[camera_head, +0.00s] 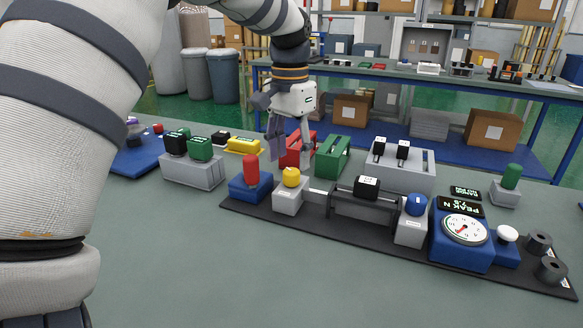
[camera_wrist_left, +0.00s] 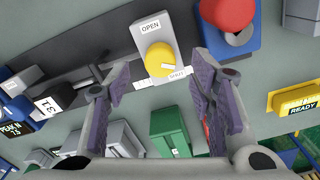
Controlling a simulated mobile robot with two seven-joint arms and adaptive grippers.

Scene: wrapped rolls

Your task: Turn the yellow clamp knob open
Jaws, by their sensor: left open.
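The yellow clamp knob (camera_head: 291,176) sits on a light grey block on the dark base strip; it also shows in the left wrist view (camera_wrist_left: 158,58). In the wrist view an OPEN label (camera_wrist_left: 151,26) is on one side of it and a SHUT label (camera_wrist_left: 177,73) on the other. A white mark on the knob lies on the side near SHUT. My left gripper (camera_head: 290,154) is open and empty, fingers down, above and behind the knob. In the wrist view the knob appears between and beyond the two fingers, apart from them. My right gripper is not in view.
A red knob on a blue block (camera_head: 250,190) stands just left of the knob. A black clamped cylinder (camera_head: 366,187) and a blue-knobbed block (camera_head: 415,205) stand to the right, then a dial gauge (camera_head: 465,230). Red and green holders (camera_head: 332,157) stand behind.

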